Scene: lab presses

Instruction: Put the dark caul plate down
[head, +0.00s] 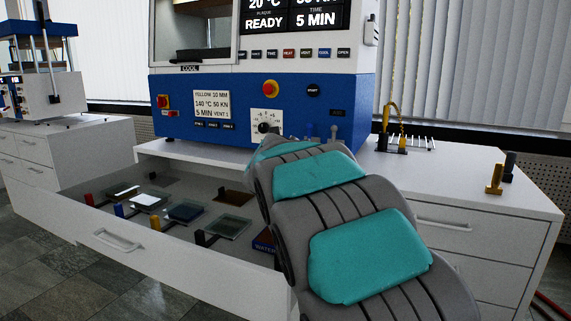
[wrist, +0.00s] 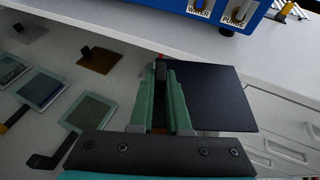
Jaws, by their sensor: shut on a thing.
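The dark caul plate (wrist: 212,95) is a flat black plate in the wrist view. My gripper (wrist: 170,75) has green fingers and is shut on a dark, narrow part at the plate's left side. The plate extends right of the fingers, overlapping the view of the bench edge and cabinet front. It appears held in the air; its exact height cannot be told. In the head view my arm hides the gripper and the plate. The open drawer (head: 75,203) lies to the left, with several handled plates inside.
In the drawer are a yellow-handled plate (head: 185,212), a black-handled plate (head: 229,227) and a brown plate (wrist: 97,62). The blue-and-white press (head: 340,92) stands on the bench behind. Brass and black posts (head: 495,180) stand on the bench (head: 470,185) at right, with bare top around them.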

